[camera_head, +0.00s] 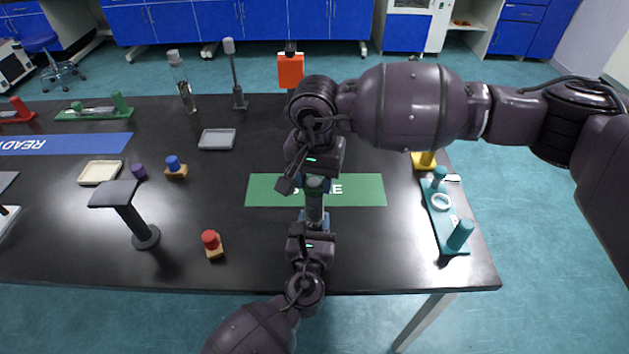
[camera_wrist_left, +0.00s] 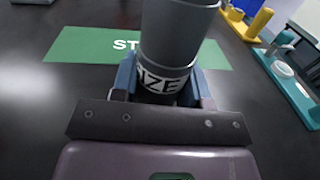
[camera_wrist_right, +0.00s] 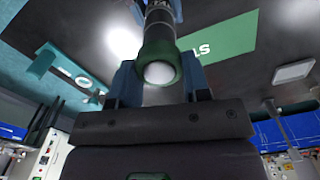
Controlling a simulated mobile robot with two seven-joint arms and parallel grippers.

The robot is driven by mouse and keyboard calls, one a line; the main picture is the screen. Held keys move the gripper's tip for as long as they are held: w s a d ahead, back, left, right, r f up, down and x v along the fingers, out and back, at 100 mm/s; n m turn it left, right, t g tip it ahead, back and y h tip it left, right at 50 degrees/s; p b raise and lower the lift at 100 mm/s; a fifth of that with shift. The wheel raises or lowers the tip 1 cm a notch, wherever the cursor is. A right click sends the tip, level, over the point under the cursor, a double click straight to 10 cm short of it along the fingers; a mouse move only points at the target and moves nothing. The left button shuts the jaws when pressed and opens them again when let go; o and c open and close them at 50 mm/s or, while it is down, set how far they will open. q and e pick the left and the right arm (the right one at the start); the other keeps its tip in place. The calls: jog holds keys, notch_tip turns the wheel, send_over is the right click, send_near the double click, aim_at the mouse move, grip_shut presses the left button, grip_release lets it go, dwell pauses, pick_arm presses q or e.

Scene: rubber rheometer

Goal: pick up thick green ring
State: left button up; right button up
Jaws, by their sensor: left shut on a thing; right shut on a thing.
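The thick green ring (camera_head: 314,183) sits around the upper end of an upright grey cylinder (camera_head: 314,207), over the green mat. In the right wrist view the ring (camera_wrist_right: 158,62) is between the blue fingers of my right gripper (camera_wrist_right: 160,80), which is shut on it. A pale round face shows inside the ring. My left gripper (camera_wrist_left: 163,85) is shut on the cylinder (camera_wrist_left: 178,35) lower down, around a band with partly hidden lettering ending in "IZE". In the head view my right gripper (camera_head: 315,181) is above my left gripper (camera_head: 314,220).
A green mat (camera_head: 350,190) lies beneath. A teal stand (camera_head: 452,229) with a white ring (camera_head: 441,202) is at the table's right. A dark stand (camera_head: 146,237), a red-topped piece (camera_head: 211,240) and a grey tray (camera_head: 217,139) are to the left.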

aim_at(315, 180)
pick_arm(q)
jog(key=shift+f, duration=0.1)
pick_arm(e)
notch_tip(315, 180, up, 15)
dwell(1.2)
pick_arm(q)
jog(key=o, duration=1.3)
